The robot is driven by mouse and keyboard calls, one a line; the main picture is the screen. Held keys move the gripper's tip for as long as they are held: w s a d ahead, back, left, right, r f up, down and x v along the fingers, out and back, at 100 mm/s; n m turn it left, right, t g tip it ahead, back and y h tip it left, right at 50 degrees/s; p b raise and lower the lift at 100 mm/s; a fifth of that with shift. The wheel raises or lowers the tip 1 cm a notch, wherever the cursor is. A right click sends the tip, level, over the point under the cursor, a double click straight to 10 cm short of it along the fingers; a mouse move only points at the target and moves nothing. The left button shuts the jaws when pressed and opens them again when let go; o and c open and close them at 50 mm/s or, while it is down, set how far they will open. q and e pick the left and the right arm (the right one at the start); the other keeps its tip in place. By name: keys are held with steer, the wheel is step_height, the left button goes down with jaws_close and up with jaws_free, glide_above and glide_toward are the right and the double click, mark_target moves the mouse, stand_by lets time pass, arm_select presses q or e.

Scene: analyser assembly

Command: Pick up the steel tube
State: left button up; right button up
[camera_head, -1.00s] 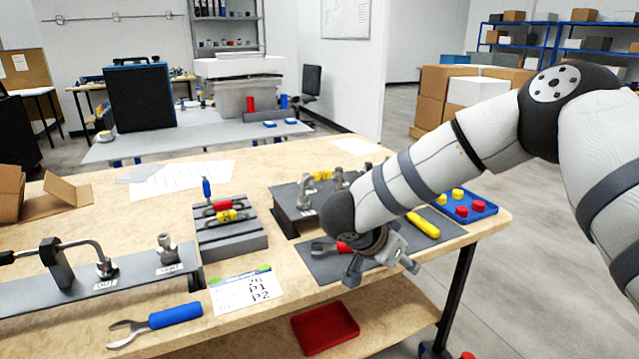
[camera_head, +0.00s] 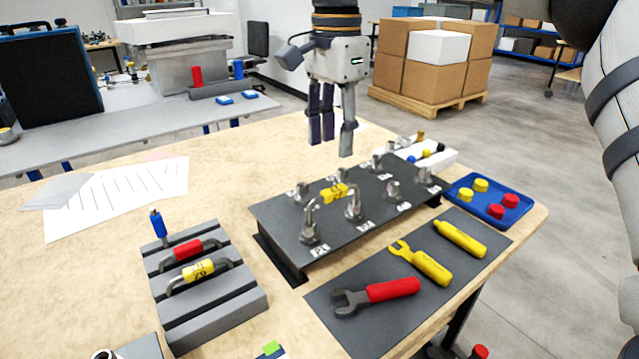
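A grey slotted block (camera_head: 215,310) at the lower left holds bent grey metal tubes, one with a red sleeve (camera_head: 188,250) and one with a yellow marked sleeve (camera_head: 198,269). A blue-handled piece (camera_head: 159,224) stands upright at its back. I cannot tell by label which is the steel tube. A dark raised plate (camera_head: 275,215) in the middle carries several metal fittings and a yellow marked piece (camera_head: 335,193). My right gripper (camera_head: 330,147) is open and empty, fingers pointing down, above the far edge of this plate. My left gripper is not in view.
A dark mat (camera_head: 340,333) in front holds a red-handled wrench (camera_head: 375,293), a yellow wrench (camera_head: 420,263) and a yellow tool (camera_head: 460,239). A blue tray (camera_head: 485,212) holds red and yellow caps. Papers (camera_head: 120,195) lie at the left; the wood between is clear.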

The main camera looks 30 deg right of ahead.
mark_target(334, 189)
steer(key=f, duration=0.6)
steer(key=s+f, duration=0.1)
steer(key=f, duration=0.2)
steer(key=shift+s+a, duration=0.1)
steer(key=shift+f, duration=0.45)
jaws_close()
